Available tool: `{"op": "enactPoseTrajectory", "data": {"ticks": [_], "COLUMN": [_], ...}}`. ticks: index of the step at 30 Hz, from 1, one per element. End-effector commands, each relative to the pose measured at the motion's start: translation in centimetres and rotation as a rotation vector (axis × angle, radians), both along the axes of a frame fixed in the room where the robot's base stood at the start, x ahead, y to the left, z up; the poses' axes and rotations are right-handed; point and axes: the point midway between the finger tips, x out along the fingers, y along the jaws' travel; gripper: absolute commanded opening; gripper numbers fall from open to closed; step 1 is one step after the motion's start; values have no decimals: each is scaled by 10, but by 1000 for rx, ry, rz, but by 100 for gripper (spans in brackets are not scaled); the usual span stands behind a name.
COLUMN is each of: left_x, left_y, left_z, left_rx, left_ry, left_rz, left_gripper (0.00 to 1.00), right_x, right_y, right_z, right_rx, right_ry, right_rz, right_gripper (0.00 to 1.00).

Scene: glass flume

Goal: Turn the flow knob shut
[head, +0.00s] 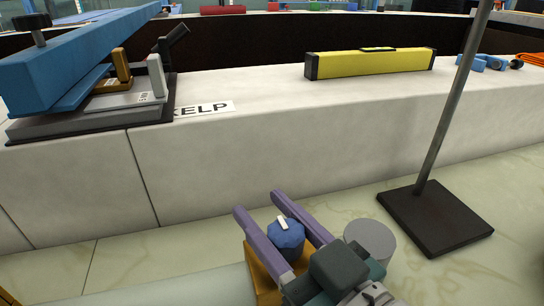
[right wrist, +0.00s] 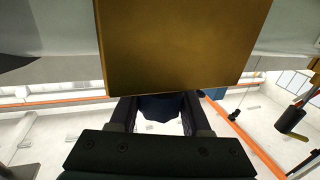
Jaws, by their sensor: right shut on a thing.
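The flow knob (head: 287,239) is blue and faceted, with a white pointer mark on top aimed toward the upper left. It sits at a brass-coloured block (head: 262,275) low in the middle of the head view. My right gripper (head: 259,202) has its two purple fingers on either side of the knob and is shut on it. In the right wrist view the brass block (right wrist: 185,45) fills the upper middle, and the dark blue knob (right wrist: 160,106) shows partly between the fingers (right wrist: 157,115). My left gripper is not in view.
A grey cylinder (head: 370,240) stands just right of my gripper. A dark stand base (head: 435,217) with a tall rod is further right. On the pale ledge behind lie a yellow level (head: 370,62), a KELP label (head: 206,108) and a blue clamp-like device (head: 80,52).

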Motion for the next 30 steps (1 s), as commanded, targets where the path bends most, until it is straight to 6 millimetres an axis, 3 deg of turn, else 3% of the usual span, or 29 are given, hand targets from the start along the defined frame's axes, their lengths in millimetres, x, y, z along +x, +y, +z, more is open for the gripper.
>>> {"op": "enactPoseTrajectory", "data": {"ticks": [6,16,17,24,30], "left_x": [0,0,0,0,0], "left_y": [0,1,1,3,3], "left_z": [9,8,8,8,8], "left_rx": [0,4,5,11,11], "left_ry": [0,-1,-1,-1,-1], "left_rz": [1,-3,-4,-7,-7], "left_gripper": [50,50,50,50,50], "right_x": [1,2,2,2,1], "right_y": [-2,-3,-3,-3,-3], "right_z": [2,1,1,1,0], "right_rx": [5,0,0,0,0], "right_ry": [1,-2,-2,0,1], "right_rz": [-106,-113,-113,-113,-113], "right_gripper": [0,0,51,76,76]}}
